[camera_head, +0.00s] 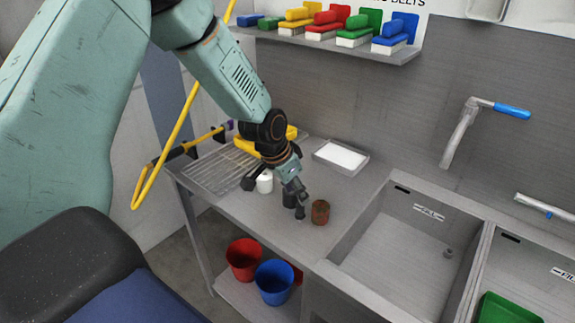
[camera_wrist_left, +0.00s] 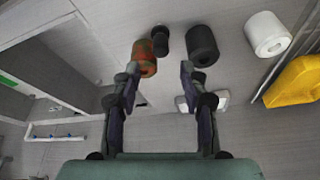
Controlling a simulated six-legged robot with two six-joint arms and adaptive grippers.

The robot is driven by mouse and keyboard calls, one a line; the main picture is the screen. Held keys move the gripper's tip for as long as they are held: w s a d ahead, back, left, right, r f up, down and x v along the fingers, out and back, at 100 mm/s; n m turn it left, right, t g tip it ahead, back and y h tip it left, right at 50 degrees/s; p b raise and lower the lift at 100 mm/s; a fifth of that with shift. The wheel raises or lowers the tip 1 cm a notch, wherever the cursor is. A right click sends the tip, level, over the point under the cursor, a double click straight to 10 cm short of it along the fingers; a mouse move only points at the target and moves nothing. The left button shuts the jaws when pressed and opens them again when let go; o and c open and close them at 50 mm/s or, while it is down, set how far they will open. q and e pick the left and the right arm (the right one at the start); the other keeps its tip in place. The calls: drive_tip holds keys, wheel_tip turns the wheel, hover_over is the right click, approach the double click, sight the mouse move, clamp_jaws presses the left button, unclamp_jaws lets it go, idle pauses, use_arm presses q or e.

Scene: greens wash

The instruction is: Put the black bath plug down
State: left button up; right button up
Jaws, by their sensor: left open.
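A small black object, which looks like the bath plug (camera_wrist_left: 161,40), stands on the steel counter in the left wrist view, ahead of the gap between my fingers. I cannot pick it out surely in the head view. My left gripper (camera_wrist_left: 160,73) is open, its fingers wide apart with nothing between them. In the head view the left gripper (camera_head: 275,199) is low over the counter. A rust-and-green cylinder (camera_wrist_left: 146,58) is close by the left finger; it also shows in the head view (camera_head: 320,212). A black cylinder (camera_wrist_left: 202,45) is beyond the right finger. My right gripper is not in view.
A white cylinder (camera_head: 265,183) stands near a wire rack (camera_head: 205,168). A shallow tray (camera_head: 327,160) holds a white slab by the wall. The sink (camera_head: 400,245) lies to the right. Red (camera_head: 244,259) and blue (camera_head: 274,283) buckets sit below. Coloured brushes line a shelf (camera_head: 340,45).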

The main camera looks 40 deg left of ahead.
use_arm(q)
drive_tip(key=p+v, duration=0.2)
drive_tip(key=v, duration=0.4)
drive_tip(key=shift+r, duration=0.3)
drive_tip(key=s+d+f+n+g, duration=0.1)
drive_tip(key=s+d+f, duration=0.4)
drive_tip(key=s+f, duration=0.35)
drive_tip(key=s+d+f+n+g, duration=0.2)
drive_tip(key=s+d+f, duration=0.45)
drive_tip(key=s, duration=0.25)
drive_tip(key=s+a+f+n+g+y, duration=0.1)
drive_tip(key=s+f, duration=0.2)
drive_tip(key=s, duration=1.2)
drive_tip(key=shift+f, duration=0.4)
drive_tip(key=shift+s+a, duration=0.1)
